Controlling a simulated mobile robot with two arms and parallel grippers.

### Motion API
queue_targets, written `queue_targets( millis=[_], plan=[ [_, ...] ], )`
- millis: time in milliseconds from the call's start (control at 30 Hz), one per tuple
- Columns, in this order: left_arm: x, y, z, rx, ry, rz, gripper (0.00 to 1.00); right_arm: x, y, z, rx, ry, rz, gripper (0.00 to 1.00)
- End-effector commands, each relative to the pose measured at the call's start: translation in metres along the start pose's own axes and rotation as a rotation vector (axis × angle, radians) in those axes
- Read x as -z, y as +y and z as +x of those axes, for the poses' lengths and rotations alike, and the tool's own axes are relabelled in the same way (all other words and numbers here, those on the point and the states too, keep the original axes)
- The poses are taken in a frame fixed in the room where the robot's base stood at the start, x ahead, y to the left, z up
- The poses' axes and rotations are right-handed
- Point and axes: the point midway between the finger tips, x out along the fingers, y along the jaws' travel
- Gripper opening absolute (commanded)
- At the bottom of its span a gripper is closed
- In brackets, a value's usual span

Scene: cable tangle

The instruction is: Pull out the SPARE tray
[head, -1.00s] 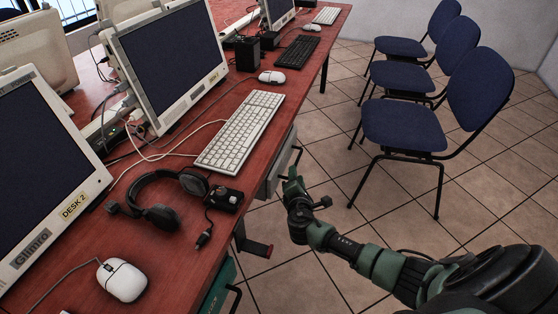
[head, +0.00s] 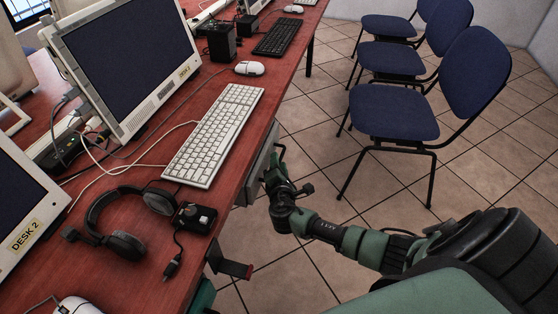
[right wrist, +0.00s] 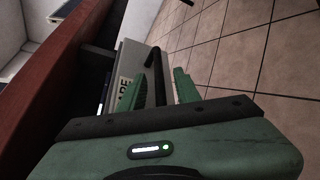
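In the head view the right gripper (head: 272,168) is beside the tray front, hiding part of the handle.
The red desk (head: 190,262) carries a white keyboard (head: 215,135), a headset (head: 130,222), a small black box with a cable (head: 196,217), mice and monitors. A dark bracket with a red end (head: 236,268) juts out below. Blue chairs (head: 394,112) stand right; tiled floor lies between.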

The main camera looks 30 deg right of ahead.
Motion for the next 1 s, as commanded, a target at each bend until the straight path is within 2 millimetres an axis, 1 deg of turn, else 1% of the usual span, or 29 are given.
queue_targets(
  millis=[167, 200, 267, 300, 1000],
  plan=[
    [-0.0018, -0.0006, -0.0004, 0.001, -0.003, 0.0, 0.0, 0.0003, -0.0001, -0.0002, 0.0, 0.0, 0.0, 0.33],
    [-0.0024, -0.0009, -0.0004, 0.001, -0.004, 0.0, 0.0, 0.0002, -0.0001, -0.0002, 0.0, 0.0, 0.0, 0.21],
    [-0.0029, -0.0016, -0.0004, 0.002, -0.004, 0.001, 0.0, 0.0002, -0.0001, -0.0002, 0.0, 0.0, 0.0, 0.05],
    [-0.003, -0.0019, -0.0004, 0.002, -0.005, 0.001, 0.0, 0.0002, -0.0001, -0.0002, 0.0, 0.0, 0.0, 0.0],
    [-0.0022, -0.0024, -0.0003, 0.003, -0.002, 0.0, 0.0, -0.0002, 0.0, 0.0002, 0.0, 0.0, 0.0, 0.0]
  ],
)
